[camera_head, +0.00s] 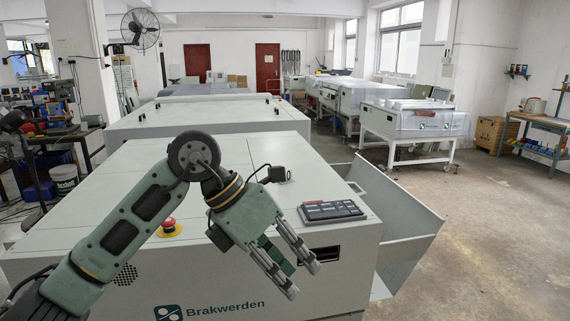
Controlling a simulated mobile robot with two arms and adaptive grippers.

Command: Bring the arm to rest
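My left arm comes in from the lower left, bends at a raised elbow joint and points down to the right. My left gripper (304,280) hangs over the front right part of the white Brakwerden machine (110,215). Its two fingers are apart, and I see nothing between them. My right gripper is not in view.
A control panel (332,211) and a red stop button (169,225) sit on the machine's top. A tray (412,210) sticks out at its right side. A second machine (210,117) stands behind. The concrete floor (500,240) at right is clear.

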